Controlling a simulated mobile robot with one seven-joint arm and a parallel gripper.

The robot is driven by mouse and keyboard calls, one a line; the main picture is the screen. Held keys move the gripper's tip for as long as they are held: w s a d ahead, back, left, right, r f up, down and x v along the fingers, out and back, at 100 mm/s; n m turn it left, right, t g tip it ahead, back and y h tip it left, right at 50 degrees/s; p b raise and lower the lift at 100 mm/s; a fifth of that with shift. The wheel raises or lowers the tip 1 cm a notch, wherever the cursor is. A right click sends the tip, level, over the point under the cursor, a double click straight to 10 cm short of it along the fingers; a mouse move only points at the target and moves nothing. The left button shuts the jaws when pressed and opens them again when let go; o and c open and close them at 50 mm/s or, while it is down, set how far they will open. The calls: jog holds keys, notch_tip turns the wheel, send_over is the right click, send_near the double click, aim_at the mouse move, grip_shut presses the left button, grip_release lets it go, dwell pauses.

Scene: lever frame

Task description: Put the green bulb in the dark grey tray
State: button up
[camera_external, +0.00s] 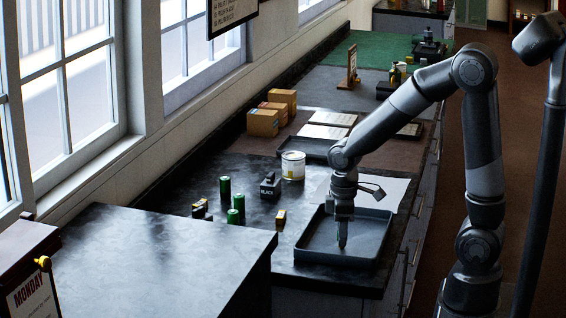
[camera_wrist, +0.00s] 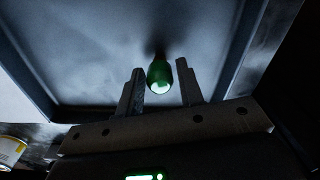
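My gripper (camera_external: 342,243) points down inside the dark grey tray (camera_external: 301,236), with its tips low and near the tray floor. In the wrist view, the green bulb (camera_wrist: 159,74) is between the two fingertips, its pale end facing the camera. The tray (camera_wrist: 110,80) fills most of that view behind the bulb. In the external view the bulb is mostly hidden by the fingers. Whether it touches the tray floor is not clear.
Several green cylinders (camera_external: 225,187) stand on the dark counter left of the tray. Cardboard boxes (camera_external: 264,122) are farther back.

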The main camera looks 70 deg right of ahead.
jog(key=shift+o, duration=1.1)
notch_tip(320, 180, up, 12)
jog(key=s+a+r+m+t, duration=0.1)
jog(key=s+a+r+t, duration=0.1)
jog(key=s, duration=0.4)
jog(key=s+a+r+m+t, duration=0.2)
jog(key=s+a+t, duration=0.1)
jog(key=s, duration=0.3)
jog(key=shift+r+t, duration=0.3)
jog(key=shift+r, duration=0.1)
